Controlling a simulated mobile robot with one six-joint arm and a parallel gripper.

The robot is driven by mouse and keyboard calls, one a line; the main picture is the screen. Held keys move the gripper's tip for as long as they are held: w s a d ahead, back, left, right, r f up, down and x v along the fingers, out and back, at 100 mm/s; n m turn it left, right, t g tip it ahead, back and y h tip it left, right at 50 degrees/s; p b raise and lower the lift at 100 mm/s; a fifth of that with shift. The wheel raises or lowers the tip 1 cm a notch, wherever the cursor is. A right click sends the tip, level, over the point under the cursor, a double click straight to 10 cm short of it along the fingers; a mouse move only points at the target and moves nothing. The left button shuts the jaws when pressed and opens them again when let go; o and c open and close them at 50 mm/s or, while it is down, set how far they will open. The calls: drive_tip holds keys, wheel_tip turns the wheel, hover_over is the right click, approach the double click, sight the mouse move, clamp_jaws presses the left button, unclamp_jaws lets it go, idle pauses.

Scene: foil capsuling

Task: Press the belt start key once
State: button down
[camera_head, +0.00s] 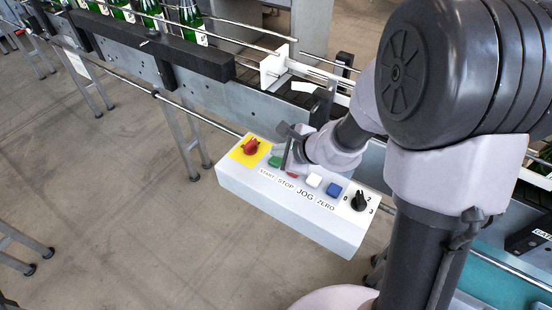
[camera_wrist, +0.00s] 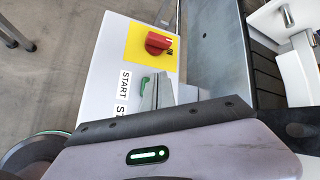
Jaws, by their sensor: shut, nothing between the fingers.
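The green start key (camera_head: 274,161) is on top of the white control box (camera_head: 290,211), above the START label. In the wrist view the green key (camera_wrist: 144,85) shows beside the START label (camera_wrist: 124,82), partly hidden by my fingers. My gripper (camera_head: 285,166) is shut and empty, pointing down with its tips right beside the green key, on the side of the red stop key (camera_head: 292,174). The fingers also show in the wrist view (camera_wrist: 158,82). I cannot tell whether the tips touch the panel or a key.
A red emergency knob on a yellow plate (camera_head: 250,147) sits left of the green key. A white jog key (camera_head: 314,180), a blue zero key (camera_head: 334,189) and a black selector (camera_head: 358,201) lie right. The conveyor with green bottles (camera_head: 190,14) runs behind.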

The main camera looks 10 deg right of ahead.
drive_tip(key=shift+f, duration=0.1)
drive_tip(key=shift+f+b, duration=0.35)
drive_tip(key=shift+b, duration=0.3)
